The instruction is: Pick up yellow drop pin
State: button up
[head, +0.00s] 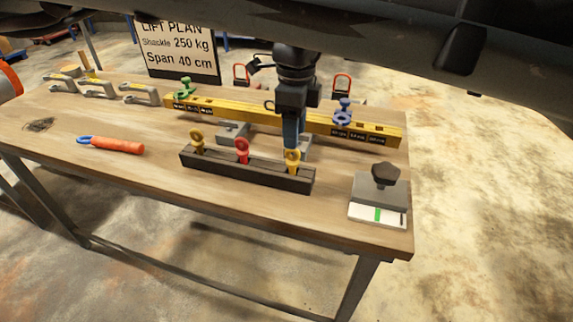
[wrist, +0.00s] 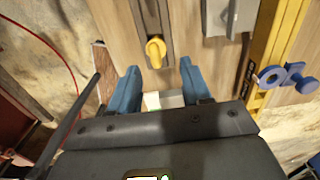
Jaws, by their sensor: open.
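The yellow drop pin (head: 292,160) stands upright in the right end of a dark rack (head: 240,171), ring end up. In the wrist view the yellow drop pin (wrist: 155,50) lies between the lines of my blue fingers, a little beyond their tips. My gripper (head: 294,146) is over the right end of the rack, close to the pin. In the wrist view my gripper (wrist: 159,66) is open, with nothing between its fingers. A red pin (head: 241,150) and a brownish-yellow pin (head: 197,138) stand farther left in the rack.
A yellow beam (head: 240,112) lies behind the rack, with a green shackle (head: 184,88) and a blue shackle (head: 343,113). A grey block with a black knob (head: 380,188) stands at the right. An orange-handled tool (head: 115,145) lies at the left. Bare wood lies before the rack.

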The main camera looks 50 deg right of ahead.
aim_at(292, 161)
jog(key=shift+a+f+p, duration=0.15)
jog(key=shift+f+p, duration=0.05)
jog(key=shift+f, duration=1.7)
jog(key=shift+a+f+p, duration=0.15)
jog(key=shift+f, duration=1.75)
grip_shut()
